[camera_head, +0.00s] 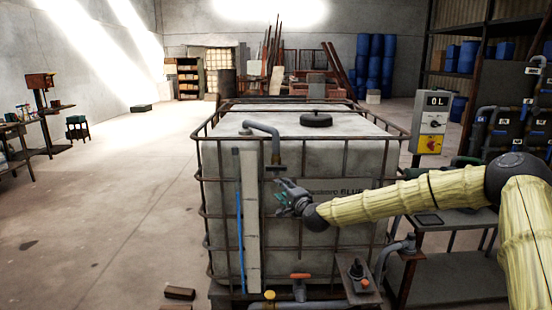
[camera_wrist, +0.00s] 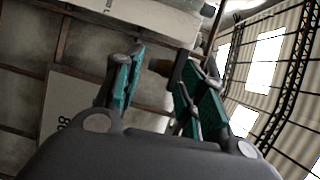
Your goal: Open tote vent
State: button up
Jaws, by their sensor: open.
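A large pale tote (camera_head: 305,150) in a rusty bar cage stands in front of me. A grey-blue bent pipe (camera_head: 262,127) rises at its top left and turns down to a small dark crossbar handle (camera_head: 277,167). A round black lid (camera_head: 316,120) sits on the tote's top. I cannot tell which part is the vent. My gripper (camera_head: 280,195) is in front of the tote's face, just below the crossbar, and looks empty. In the wrist view my gripper (camera_wrist: 160,88) has its two teal fingers spread apart; a dark piece shows beyond them, partly hidden by the right finger.
A level gauge with a blue line (camera_head: 240,235) runs down the tote's left front. An orange-handled valve (camera_head: 300,277) and a small control box (camera_head: 358,270) are at the bottom front. A grey box reading "0 L" (camera_head: 433,120) stands at right. The floor at left is mostly clear.

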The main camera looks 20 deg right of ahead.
aim_at(278, 169)
jog(key=shift+m+t+h, duration=0.3)
jog(key=shift+m, duration=0.1)
jog(key=w+r+p, duration=0.1)
jog(key=w, duration=0.3)
jog(key=w+r+p, duration=0.1)
jog(key=w, duration=0.2)
jog(key=w+d+r+p, duration=0.1)
jog(key=w, duration=0.3)
jog(key=shift+w+r, duration=0.35)
grip_shut()
